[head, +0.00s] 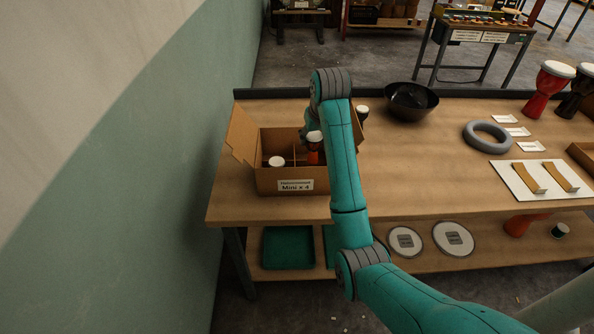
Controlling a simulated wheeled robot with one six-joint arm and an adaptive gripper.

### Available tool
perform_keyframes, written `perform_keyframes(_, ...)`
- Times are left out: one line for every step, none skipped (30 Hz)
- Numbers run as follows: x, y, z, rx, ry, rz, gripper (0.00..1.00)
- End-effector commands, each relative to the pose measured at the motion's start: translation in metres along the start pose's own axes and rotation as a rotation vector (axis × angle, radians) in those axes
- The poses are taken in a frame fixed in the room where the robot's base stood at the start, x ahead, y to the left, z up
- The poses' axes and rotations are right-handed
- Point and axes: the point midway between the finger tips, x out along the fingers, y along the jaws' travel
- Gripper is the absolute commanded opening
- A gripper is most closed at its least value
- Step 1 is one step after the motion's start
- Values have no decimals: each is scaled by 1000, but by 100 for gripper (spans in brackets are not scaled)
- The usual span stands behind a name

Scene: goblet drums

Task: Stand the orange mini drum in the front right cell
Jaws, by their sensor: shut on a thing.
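The open cardboard box (265,182) with a "Mini x 4" label stands at the left of the workbench, with dividers inside making cells. The orange mini drum (314,157) is upright with its white head up, at the right part of the box. My gripper (307,135) is at the drum's upper part and shut on it, partly hidden by my arm. Whether the drum's foot touches the box floor is hidden by the front wall. Another white-headed mini drum (277,162) stands in the front left cell. My arm covers the box's right side.
A white-headed drum (362,113) stands behind the box's right side, beside a black bowl (411,101). A grey ring (487,136), white cards and a board (535,186) with two curved wooden pieces lie rightward. The wall is close on the left.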

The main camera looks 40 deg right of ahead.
Motion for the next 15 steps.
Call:
perform_keyframes(7,1,4,3,-3,1,20)
perform_keyframes(11,1,7,4,-3,1,20)
perform_keyframes(18,1,10,4,-5,2,20)
perform_keyframes(23,1,12,4,-4,2,20)
perform_keyframes(28,1,14,3,-4,2,20)
perform_keyframes(35,1,17,3,-5,1,20)
perform_keyframes(39,1,18,3,-4,1,20)
perform_keyframes(43,1,20,3,-3,1,20)
perform_keyframes(47,1,22,3,-3,1,20)
perform_keyframes(50,1,22,3,-3,1,20)
perform_keyframes(52,1,23,2,-2,1,20)
perform_keyframes(54,1,24,2,-1,1,20)
perform_keyframes(55,1,24,2,-1,1,20)
perform_keyframes(56,1,25,2,-1,1,20)
perform_keyframes(59,1,26,2,-2,1,20)
